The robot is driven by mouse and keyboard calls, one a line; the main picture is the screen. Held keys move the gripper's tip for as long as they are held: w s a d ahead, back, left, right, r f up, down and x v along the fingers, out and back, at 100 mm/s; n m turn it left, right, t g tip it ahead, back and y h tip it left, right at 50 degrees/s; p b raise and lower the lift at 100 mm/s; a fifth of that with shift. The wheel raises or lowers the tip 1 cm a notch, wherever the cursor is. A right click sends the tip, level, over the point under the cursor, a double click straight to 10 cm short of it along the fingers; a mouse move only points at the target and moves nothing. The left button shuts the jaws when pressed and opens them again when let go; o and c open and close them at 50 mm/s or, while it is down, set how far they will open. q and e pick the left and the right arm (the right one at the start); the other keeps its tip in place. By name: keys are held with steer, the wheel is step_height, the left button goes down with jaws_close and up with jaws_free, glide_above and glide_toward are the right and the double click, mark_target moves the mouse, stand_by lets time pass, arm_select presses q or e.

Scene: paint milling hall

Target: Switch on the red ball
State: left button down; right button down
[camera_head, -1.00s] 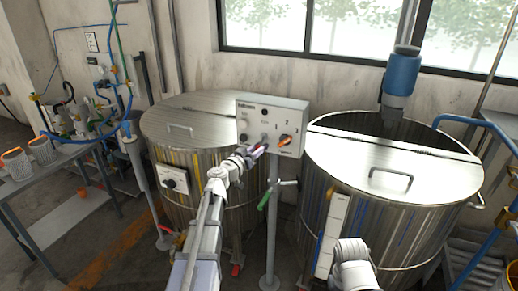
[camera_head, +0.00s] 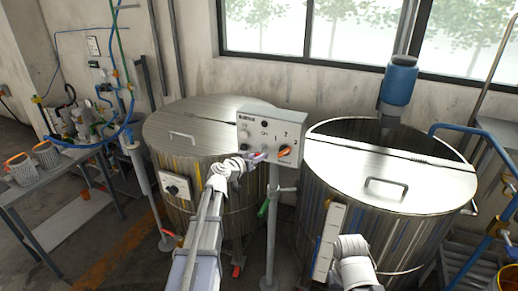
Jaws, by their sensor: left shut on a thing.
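A grey control panel (camera_head: 273,128) stands on a post between two steel vats. It carries small dark knobs and buttons and, at its lower right, an orange-handled selector knob (camera_head: 285,151) with the numbers 1, 2 and 3 around it. My left gripper (camera_head: 266,156) is at the panel's lower face, its jaws shut at the left side of the orange knob. The exact contact is small and partly hidden by the gripper. I see no red ball. My right arm shows at the bottom right, in front of the right vat; its gripper is not in view.
The left vat (camera_head: 190,128) has a closed lid. The right vat (camera_head: 425,178) has a half-open top with a blue motor (camera_head: 398,84) above it.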

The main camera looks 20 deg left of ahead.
arm_select(q)
steer(key=r+g+p, duration=0.1)
steer(key=p, duration=0.2)
steer(key=r+g+p, duration=0.1)
steer(key=g+p, duration=0.1)
steer(key=p, duration=0.2)
steer(key=r+g+p, duration=0.1)
steer(key=g+p, duration=0.1)
steer(key=p, duration=0.1)
steer(key=shift+w+r+n+p, duration=0.2)
steer(key=shift+r+n+p, duration=0.05)
steer(key=shift+n+p, duration=0.15)
steer(key=shift+r+g+y+p, duration=0.1)
steer(key=shift+g+y+p, duration=0.2)
steer(key=shift+g+p, duration=0.75)
steer(key=c, duration=0.6)
jaws_free()
steer(key=p+v, duration=0.6)
steer(key=v, duration=0.1)
steer(key=shift+s+r, duration=0.2)
steer(key=shift+s, duration=0.05)
